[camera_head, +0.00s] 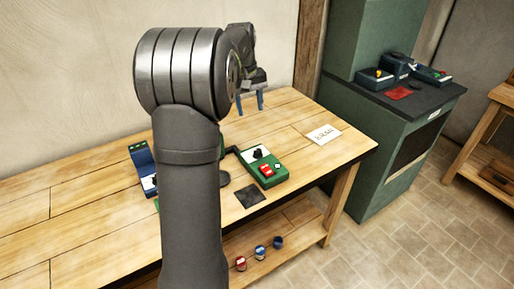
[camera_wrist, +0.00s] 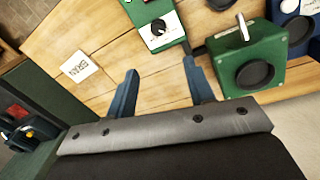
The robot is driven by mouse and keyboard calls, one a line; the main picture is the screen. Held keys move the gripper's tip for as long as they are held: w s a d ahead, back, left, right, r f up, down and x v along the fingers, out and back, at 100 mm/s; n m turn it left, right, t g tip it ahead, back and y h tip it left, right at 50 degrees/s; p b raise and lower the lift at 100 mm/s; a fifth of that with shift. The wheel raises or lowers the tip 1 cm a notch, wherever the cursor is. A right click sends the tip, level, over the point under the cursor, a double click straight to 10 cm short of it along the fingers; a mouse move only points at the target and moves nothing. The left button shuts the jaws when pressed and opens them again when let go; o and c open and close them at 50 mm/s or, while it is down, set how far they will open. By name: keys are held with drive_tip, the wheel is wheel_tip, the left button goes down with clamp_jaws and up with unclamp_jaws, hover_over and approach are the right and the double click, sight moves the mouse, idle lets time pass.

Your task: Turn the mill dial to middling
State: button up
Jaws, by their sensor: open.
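A green control box (camera_head: 262,171) on the wooden table has a white plate with a black dial knob (camera_head: 258,153) and a red part near its front. In the wrist view the black dial knob (camera_wrist: 158,27) sits on its white plate near the top edge, its marks too small to read. My gripper (camera_head: 250,104) is open and empty above the far part of the table, behind and apart from the box. Its two blue fingers (camera_wrist: 162,88) show bare wood between them in the wrist view. I cannot tell which setting the knob points to.
A second green box (camera_wrist: 275,50) with a black round part and a metal lever stands beside it. A white BRAN card (camera_wrist: 76,65) lies on the table (camera_head: 90,190). My arm partly hides a blue device (camera_head: 142,165). A green cabinet (camera_head: 385,150) stands at right, carrying more devices.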

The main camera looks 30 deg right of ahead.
drive_tip(key=d+n, duration=0.2)
drive_tip(key=n, duration=0.1)
approach(257, 150)
drive_tip(key=shift+n+y, duration=0.3)
drive_tip(key=shift+y, duration=0.1)
drive_tip(key=f, duration=0.5)
drive_tip(key=d+f, duration=0.1)
drive_tip(key=f, duration=0.2)
drive_tip(key=shift+s+f, duration=0.15)
drive_tip(key=shift+f, duration=0.2)
drive_tip(key=c, duration=1)
